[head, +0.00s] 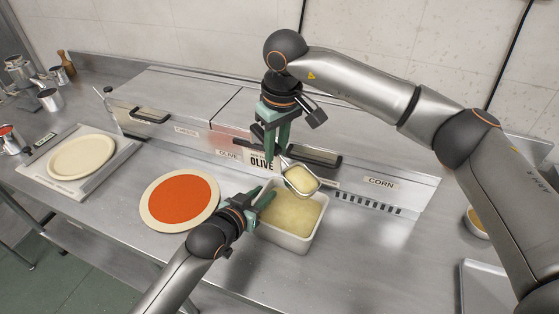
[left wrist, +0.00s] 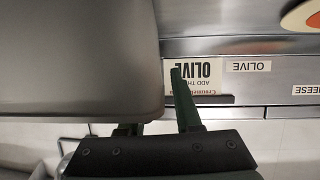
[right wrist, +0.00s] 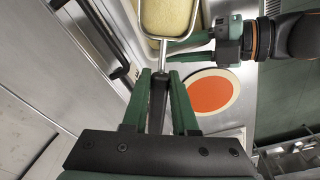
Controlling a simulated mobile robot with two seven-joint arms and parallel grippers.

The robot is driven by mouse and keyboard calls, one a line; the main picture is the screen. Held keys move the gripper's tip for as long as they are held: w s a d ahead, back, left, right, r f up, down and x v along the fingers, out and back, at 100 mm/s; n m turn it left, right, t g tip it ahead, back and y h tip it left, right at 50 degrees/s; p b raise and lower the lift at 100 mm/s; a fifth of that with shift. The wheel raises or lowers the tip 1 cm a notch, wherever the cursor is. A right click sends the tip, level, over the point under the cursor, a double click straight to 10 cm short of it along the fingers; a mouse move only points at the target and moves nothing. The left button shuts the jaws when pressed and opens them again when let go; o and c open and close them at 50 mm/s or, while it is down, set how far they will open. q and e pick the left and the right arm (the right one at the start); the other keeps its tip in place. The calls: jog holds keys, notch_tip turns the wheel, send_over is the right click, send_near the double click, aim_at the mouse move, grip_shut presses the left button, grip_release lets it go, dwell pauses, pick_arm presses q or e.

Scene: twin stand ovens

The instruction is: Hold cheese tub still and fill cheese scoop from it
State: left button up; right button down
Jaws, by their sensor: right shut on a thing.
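The white cheese tub (head: 290,243) stands on the steel counter, holding pale yellow shredded cheese (head: 292,211). My right gripper (head: 270,150) points down and is shut on the dark handle (right wrist: 158,95) of the cheese scoop. The scoop (head: 301,181) is a wire-rimmed square pan over the back part of the tub; pale yellow cheese shows within its rim. My left gripper (head: 254,203) is open at the tub's left side. In the left wrist view the tub wall (left wrist: 80,60) hides part of one finger; the other finger stands apart from it.
A pizza base with red sauce (head: 180,200) lies left of the tub. A plain base (head: 82,157) sits on a board farther left. Lidded bins labelled OLIVE and CORN (head: 380,182) run behind. A tray (head: 490,285) lies at the right; counter before it is clear.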

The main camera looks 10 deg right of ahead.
pick_arm(q)
jog(key=shift+o, duration=0.2)
jog(key=v, duration=1.2)
jog(key=shift+s+f, duration=0.1)
dwell(0.4)
